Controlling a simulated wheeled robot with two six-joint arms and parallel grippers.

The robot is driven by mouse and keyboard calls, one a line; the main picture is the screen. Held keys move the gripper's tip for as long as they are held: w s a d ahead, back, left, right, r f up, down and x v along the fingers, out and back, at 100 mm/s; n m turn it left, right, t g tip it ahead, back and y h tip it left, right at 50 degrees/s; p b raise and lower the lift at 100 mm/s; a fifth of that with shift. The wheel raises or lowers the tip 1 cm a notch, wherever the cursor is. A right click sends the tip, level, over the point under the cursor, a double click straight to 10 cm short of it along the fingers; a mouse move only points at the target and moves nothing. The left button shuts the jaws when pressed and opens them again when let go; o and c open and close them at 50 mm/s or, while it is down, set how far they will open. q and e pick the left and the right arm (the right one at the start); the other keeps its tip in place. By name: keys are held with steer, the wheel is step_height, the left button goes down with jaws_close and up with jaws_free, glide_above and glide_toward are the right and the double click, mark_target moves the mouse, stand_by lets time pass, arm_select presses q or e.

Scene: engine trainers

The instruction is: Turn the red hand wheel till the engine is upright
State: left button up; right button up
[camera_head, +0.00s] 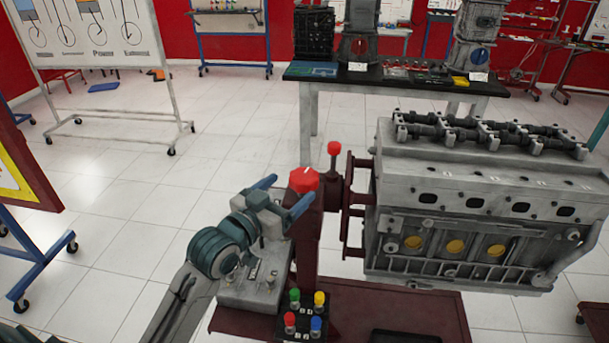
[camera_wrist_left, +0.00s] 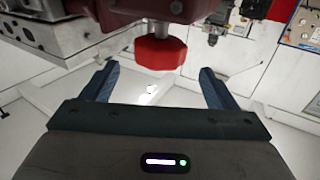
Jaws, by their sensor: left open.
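The red hand wheel (camera_head: 304,179) sits on top of the dark red post of the engine stand. In the left wrist view the red wheel (camera_wrist_left: 160,54) shows ahead, between the lines of the two fingers. My left gripper (camera_head: 294,188) is open, with its blue fingers pointing towards the wheel. In the wrist view the gripper (camera_wrist_left: 158,88) holds nothing, and no finger clearly touches the wheel. The grey engine (camera_head: 480,200) hangs on the stand's right side with its camshafts on top. It looks nearly upright; I cannot tell any small tilt. My right gripper is out of view.
A red knob on a rod (camera_head: 334,149) stands just behind the wheel. Below are a box with coloured buttons (camera_head: 304,318) and the stand's dark red base (camera_head: 430,305). A black workbench (camera_head: 400,78) stands behind.

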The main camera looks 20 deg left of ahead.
mark_target(305, 173)
arm_select(q)
steer(key=p+x, duration=0.1)
steer(key=x, duration=0.4)
steer(key=shift+w+d, duration=0.15)
steer(key=shift+w, duration=0.25)
steer(key=shift+w+d, duration=0.1)
steer(key=shift+w, duration=0.4)
steer(key=c, duration=1)
steer(key=n+y+p, duration=0.1)
steer(key=y+p, duration=0.1)
steer(key=p, duration=0.1)
steer(key=shift+r+n+t+y, duration=0.2)
steer(key=shift+n+t+y, duration=0.1)
steer(key=shift+n+y, duration=0.1)
steer(key=shift+f+n+y+p, duration=0.1)
steer(key=shift+n+y+p, duration=0.45)
steer(key=shift+y, duration=0.25)
steer(key=shift+f+y, duration=0.1)
steer(key=shift+y, duration=0.2)
